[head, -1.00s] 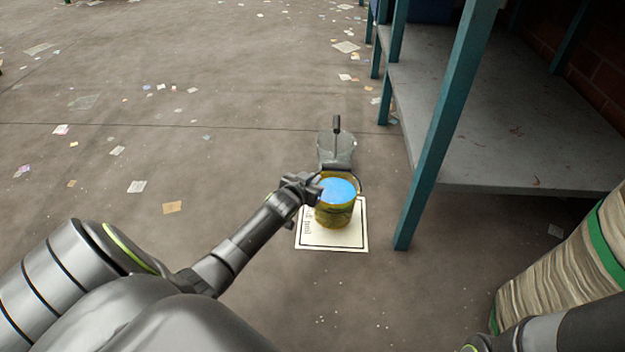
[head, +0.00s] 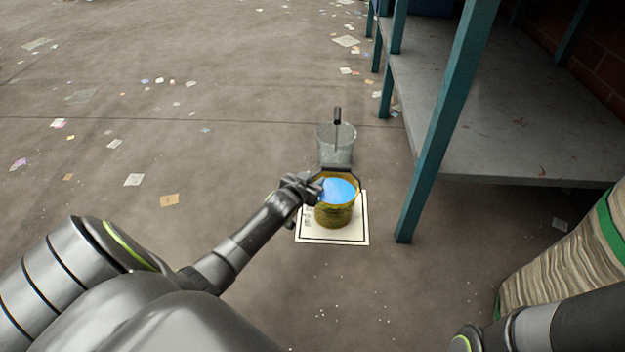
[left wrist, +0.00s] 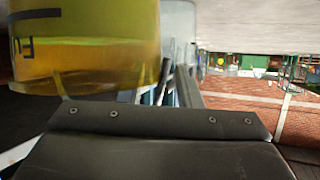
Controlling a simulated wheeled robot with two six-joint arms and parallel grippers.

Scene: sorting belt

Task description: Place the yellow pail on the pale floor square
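The yellow pail (head: 334,217) has a bright blue top and a dark bail handle at its back rim. In the head view it covers the middle of the pale floor square (head: 312,236), which has a thin dark border. My left gripper (head: 316,190) is at the pail's left rim and appears shut on it; the fingertips are partly hidden. In the left wrist view the pail (left wrist: 90,45) is large at upper left, with dark lettering, and its base seems a little above the floor. My right gripper is out of view.
A clear grey pail (head: 336,143) with an upright handle stands just behind the yellow one. A shelf (head: 480,130) with teal posts (head: 440,130) is close on the right. A pale ribbed, green-banded object (head: 560,260) is at lower right. Open floor with scattered papers lies left.

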